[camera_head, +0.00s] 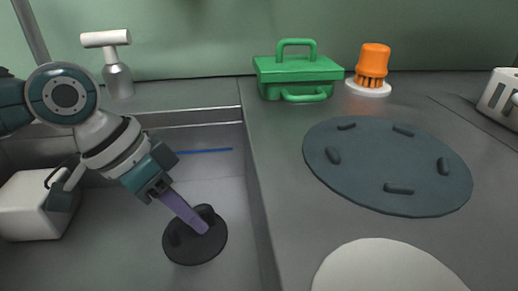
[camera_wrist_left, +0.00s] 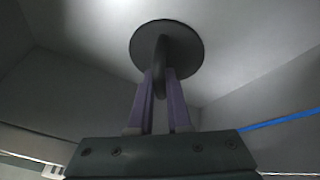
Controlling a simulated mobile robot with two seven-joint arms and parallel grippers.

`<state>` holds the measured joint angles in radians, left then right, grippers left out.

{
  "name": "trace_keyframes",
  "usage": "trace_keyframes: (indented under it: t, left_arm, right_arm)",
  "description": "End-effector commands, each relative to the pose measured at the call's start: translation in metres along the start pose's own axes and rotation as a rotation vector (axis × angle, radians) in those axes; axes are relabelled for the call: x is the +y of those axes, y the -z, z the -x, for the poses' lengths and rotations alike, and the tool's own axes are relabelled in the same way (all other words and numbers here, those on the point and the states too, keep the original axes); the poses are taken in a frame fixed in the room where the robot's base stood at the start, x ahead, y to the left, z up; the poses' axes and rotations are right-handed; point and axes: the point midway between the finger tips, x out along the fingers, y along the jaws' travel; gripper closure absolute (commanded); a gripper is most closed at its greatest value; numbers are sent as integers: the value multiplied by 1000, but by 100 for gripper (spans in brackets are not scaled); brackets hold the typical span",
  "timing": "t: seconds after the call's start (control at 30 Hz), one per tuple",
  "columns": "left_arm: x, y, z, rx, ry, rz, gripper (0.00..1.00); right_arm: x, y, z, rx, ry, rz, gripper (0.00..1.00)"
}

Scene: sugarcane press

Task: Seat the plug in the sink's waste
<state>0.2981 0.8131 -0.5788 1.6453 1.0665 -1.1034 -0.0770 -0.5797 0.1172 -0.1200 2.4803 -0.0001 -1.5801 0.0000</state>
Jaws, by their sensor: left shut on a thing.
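The plug (camera_head: 178,250) is a black round disc with a raised dark grip, low in the grey sink (camera_head: 110,262). My left gripper (camera_head: 204,229) reaches down into the sink, and its purple fingers are shut on the plug's grip. In the left wrist view the plug (camera_wrist_left: 187,38) shows as a dark disc beyond the fingertips (camera_wrist_left: 166,75), with its curved grip between them. I cannot tell whether the disc touches the sink floor. The waste is not visible. My right gripper is not in view.
A white block (camera_head: 28,208) sits in the sink at left, and a blue strip (camera_head: 205,151) lies at the back. The sink's right wall (camera_head: 258,205) borders a counter with a dark oval mat (camera_head: 365,165), a green box (camera_head: 297,75) and an orange brush-like thing (camera_head: 374,60).

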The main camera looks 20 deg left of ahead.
Motion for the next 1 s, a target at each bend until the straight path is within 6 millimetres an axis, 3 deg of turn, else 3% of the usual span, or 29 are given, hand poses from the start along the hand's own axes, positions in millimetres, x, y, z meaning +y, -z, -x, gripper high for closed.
trace_keyframes:
  t: [0.23, 0.27, 0.57, 0.83, 1.0]
  left_arm:
    - [-1, -3, -3, -6, 4, 1, 100]
    - [-2, -3, -3, -6, 4, 1, 83]
    - [-1, -2, -2, -4, 3, 1, 49]
    - [-1, -2, 0, -4, 3, 0, 49]
    - [-1, -1, 23, -4, 5, -1, 49]
  right_arm:
    - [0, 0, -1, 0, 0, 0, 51]
    - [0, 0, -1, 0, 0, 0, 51]
    - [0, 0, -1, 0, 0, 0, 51]
    - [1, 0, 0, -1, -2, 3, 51]
    - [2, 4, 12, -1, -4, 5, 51]
